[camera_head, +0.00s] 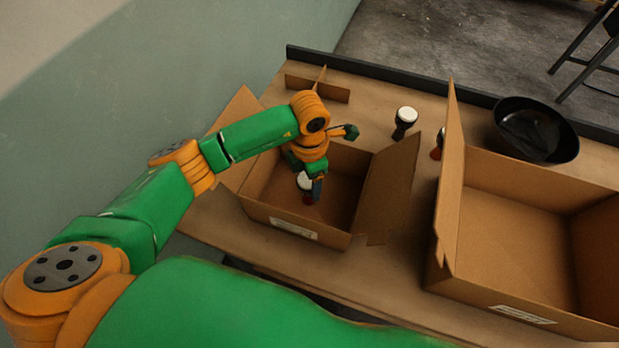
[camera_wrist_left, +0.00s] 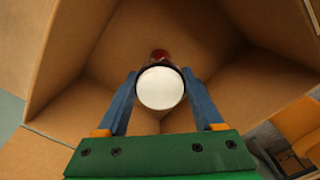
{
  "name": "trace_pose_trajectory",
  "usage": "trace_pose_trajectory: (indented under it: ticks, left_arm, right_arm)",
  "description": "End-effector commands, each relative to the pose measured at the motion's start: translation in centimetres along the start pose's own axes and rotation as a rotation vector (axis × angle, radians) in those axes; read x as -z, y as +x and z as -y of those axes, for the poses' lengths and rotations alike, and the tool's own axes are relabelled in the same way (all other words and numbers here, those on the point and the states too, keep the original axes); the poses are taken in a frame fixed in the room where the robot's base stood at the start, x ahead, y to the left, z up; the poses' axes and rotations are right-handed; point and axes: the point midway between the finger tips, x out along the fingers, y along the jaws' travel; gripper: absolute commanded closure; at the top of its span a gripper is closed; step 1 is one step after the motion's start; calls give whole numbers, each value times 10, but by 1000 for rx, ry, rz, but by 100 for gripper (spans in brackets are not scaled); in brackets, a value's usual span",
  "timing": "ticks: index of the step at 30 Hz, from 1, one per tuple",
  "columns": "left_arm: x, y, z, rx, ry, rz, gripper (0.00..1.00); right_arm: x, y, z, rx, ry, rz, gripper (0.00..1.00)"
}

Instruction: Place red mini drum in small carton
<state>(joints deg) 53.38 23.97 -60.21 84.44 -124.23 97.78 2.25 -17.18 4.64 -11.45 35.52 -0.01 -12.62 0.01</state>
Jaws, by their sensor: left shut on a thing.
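The red mini drum (camera_head: 307,184) has a white head and a red foot. My left gripper (camera_head: 316,187) is shut on it, inside the open small carton (camera_head: 279,222). In the left wrist view the white drum head (camera_wrist_left: 160,88) sits between the two blue fingers, with the red foot beyond it, above or near the carton floor (camera_wrist_left: 215,90). I cannot tell whether the foot touches the floor. My arm hides part of the carton's far side. My right gripper is not in view.
A large open carton (camera_head: 520,215) stands to the right. Behind it are a black bowl (camera_head: 537,130) and a partly hidden reddish drum (camera_head: 436,152). A dark drum with a white head (camera_head: 404,122) stands behind the small carton. Cardboard dividers (camera_head: 318,84) lie at the back left.

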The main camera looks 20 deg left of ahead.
Motion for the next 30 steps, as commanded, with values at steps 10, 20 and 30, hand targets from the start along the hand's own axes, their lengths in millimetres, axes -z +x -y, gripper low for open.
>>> trace_pose_trajectory:
  ticks: [10, 20, 30]
  left_arm:
    - [0, 1, 0, 0, 0, 0, 2]
    - [-2, -36, -1, -4, 2, 6, 2]
    - [0, -115, -1, -3, 0, 2, 2]
  right_arm:
    - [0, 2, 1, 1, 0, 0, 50]
    - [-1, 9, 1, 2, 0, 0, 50]
    - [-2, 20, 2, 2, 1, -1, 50]
